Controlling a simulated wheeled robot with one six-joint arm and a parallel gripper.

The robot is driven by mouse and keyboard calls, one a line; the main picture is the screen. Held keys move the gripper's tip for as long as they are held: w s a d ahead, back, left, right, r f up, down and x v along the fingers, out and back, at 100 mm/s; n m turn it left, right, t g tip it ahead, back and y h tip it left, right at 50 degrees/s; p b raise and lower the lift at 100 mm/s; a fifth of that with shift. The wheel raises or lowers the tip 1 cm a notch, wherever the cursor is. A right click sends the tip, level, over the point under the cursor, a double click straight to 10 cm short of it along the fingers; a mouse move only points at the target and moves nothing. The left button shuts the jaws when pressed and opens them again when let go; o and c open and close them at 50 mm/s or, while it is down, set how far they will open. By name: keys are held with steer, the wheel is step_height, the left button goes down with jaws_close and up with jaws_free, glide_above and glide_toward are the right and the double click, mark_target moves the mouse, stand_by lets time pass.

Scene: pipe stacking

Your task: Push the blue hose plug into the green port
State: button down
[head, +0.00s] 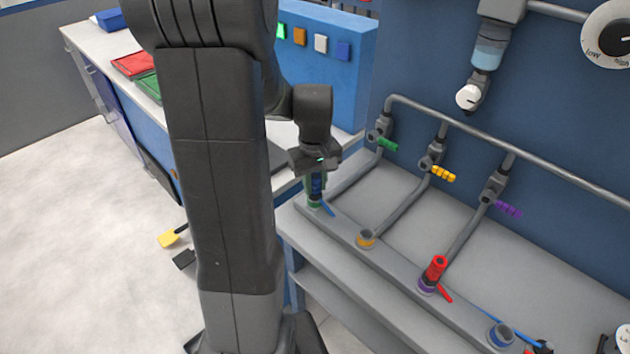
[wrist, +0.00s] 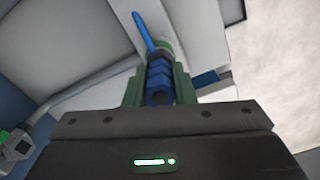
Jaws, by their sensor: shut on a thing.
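The blue hose plug (head: 317,187) is upright between the fingers of my gripper (head: 316,181), which is shut on it. In the wrist view the ribbed blue plug (wrist: 160,78) sits between two dark green fingers. Its thin blue hose tail (head: 327,208) sticks out at the low end, toward the upper left in the wrist view. The green port (head: 314,204) is on the grey pipe directly below the plug. The plug's lower end is at the port's mouth; how deep it sits is hidden by the fingers.
An orange port (head: 366,239) is empty along the same front pipe (head: 400,268). A red plug (head: 435,267) stands in the purple port (head: 427,286). A blue port (head: 500,334) is at the near right. Valves with green (head: 387,144), yellow (head: 443,174) and purple (head: 508,208) handles stand behind.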

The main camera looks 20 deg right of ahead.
steer(key=c, duration=1.1)
jaws_free()
step_height(320, 180, up, 14)
steer(key=shift+f+p, duration=0.1)
steer(key=shift+p, duration=0.35)
step_height(320, 180, down, 14)
steer(key=shift+r+b, duration=0.1)
steer(key=shift+b, duration=0.3)
steer(key=shift+r+p, duration=0.3)
steer(key=shift+r, duration=0.25)
